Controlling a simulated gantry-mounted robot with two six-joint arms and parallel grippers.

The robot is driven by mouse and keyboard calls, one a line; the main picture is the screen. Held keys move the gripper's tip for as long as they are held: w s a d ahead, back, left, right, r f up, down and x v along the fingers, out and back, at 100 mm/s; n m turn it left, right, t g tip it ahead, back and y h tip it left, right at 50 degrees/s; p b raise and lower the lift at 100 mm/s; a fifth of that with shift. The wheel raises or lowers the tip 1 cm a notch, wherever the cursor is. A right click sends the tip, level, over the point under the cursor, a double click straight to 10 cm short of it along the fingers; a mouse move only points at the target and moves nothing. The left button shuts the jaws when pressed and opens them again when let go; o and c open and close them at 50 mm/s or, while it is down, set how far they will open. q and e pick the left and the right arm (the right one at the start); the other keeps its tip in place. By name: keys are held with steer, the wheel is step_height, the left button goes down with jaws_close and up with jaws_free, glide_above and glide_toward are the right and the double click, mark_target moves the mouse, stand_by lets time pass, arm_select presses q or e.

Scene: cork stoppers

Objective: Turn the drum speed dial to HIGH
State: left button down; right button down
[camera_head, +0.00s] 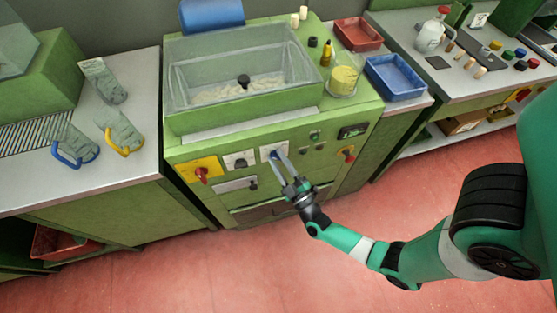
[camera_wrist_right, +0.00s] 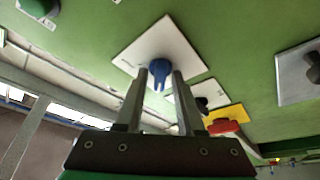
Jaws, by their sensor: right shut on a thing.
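A blue dial (camera_wrist_right: 160,70) sits on a white square plate (camera_wrist_right: 186,48) on the green machine front (camera_head: 222,143). In the head view the plate (camera_head: 266,149) is on the upper middle of the panel, and the dial is mostly hidden. No lettering is readable, so I cannot tell its setting. My right gripper (camera_head: 278,158) reaches up to the plate, and its fingers (camera_wrist_right: 160,84) are shut on the blue dial, one on each side. The dial's pointed tab points down between the fingers in the wrist view. My left gripper is not in view.
Nearby on the panel are a red switch on a yellow plate (camera_head: 200,169), a black knob on a white plate (camera_head: 240,162) and small green buttons (camera_head: 315,135). A clear bin (camera_head: 202,65) tops the machine. Red floor in front is open.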

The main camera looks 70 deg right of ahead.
steer(key=shift+m+b, duration=0.3)
steer(key=shift+m, duration=0.2)
steer(key=m+g+h+b, duration=0.1)
steer(key=m+g+h, duration=0.1)
steer(key=m, duration=0.6)
steer(key=m+g+h+b, duration=0.2)
steer(key=m+g, duration=0.2)
steer(key=m, duration=0.4)
steer(key=m+g+h+b, duration=0.1)
steer(key=m+g+h, duration=0.2)
steer(key=m, duration=0.5)
steer(key=shift+w+a+g, duration=0.15)
steer(key=shift+w+g, duration=0.05)
steer(key=shift+g, duration=0.1)
steer(key=shift+m, duration=0.3)
steer(key=c, duration=0.8)
jaws_free()
steer(key=shift+c, duration=0.2)
